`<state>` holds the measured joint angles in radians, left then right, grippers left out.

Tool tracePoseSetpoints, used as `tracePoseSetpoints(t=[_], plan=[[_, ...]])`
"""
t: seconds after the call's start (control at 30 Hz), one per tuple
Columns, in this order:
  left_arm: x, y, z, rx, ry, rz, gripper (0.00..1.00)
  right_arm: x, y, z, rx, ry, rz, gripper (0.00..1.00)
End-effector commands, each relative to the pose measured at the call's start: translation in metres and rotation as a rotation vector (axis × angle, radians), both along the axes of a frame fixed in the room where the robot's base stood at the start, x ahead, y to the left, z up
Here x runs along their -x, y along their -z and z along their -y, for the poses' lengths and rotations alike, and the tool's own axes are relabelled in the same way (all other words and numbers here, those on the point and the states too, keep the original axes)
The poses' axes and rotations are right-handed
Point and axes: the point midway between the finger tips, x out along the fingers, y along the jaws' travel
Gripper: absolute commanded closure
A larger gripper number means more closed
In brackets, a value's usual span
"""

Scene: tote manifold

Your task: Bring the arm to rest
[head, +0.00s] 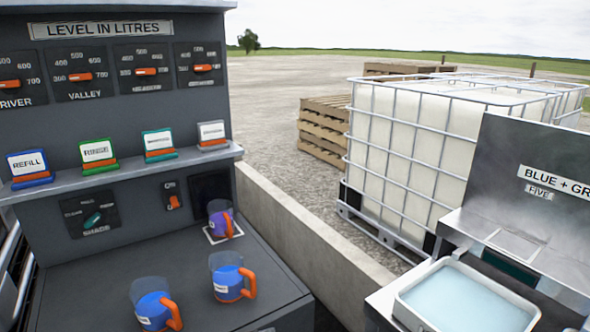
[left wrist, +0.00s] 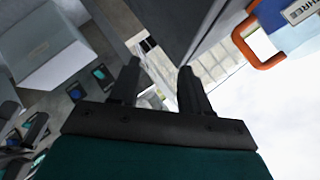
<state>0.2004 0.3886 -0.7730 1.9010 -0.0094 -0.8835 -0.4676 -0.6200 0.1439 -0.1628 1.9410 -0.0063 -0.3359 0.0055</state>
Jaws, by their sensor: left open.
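In the left wrist view, my left gripper (left wrist: 157,88) is open, with two dark fingers apart and nothing between them. A mug with an orange handle (left wrist: 262,42) and blue contents shows at the upper right of that view, apart from the fingers. Neither arm shows in the head view. There, two jugs with blue liquid and orange handles, a left one (head: 152,303) and a middle one (head: 227,280), stand upright on the grey counter (head: 205,255). A third jug with purple contents (head: 220,219) stands on a white-edged square farther back. My right gripper is not seen.
A dark panel with level sliders (head: 120,70) rises behind the counter, with a shelf of labelled cards (head: 97,152). A low concrete wall (head: 300,240) runs beside it. A caged white tank (head: 430,150) and pallets (head: 323,135) stand beyond. A tray of pale liquid (head: 465,300) sits at right.

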Motion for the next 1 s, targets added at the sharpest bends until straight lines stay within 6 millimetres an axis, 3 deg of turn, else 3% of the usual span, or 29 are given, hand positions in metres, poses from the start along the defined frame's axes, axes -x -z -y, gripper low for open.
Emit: tracePoseSetpoints(t=[0.17, 0.3, 0.6, 0.73, 1.0], plan=[[0.038, 0.037, -0.017, 0.324, -0.212, -0.127, 0.53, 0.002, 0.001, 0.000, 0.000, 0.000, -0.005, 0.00], [0.070, 0.065, -0.048, 0.527, -0.410, -0.198, 0.53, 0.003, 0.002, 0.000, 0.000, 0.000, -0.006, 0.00], [0.138, 0.106, -0.117, 0.748, -0.736, -0.248, 0.53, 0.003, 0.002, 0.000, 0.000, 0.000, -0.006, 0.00], [0.147, 0.110, -0.127, 0.770, -0.777, -0.247, 0.53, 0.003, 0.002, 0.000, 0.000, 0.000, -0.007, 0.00], [0.148, 0.110, -0.128, 0.771, -0.780, -0.247, 0.53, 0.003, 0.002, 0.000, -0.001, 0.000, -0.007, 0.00]])
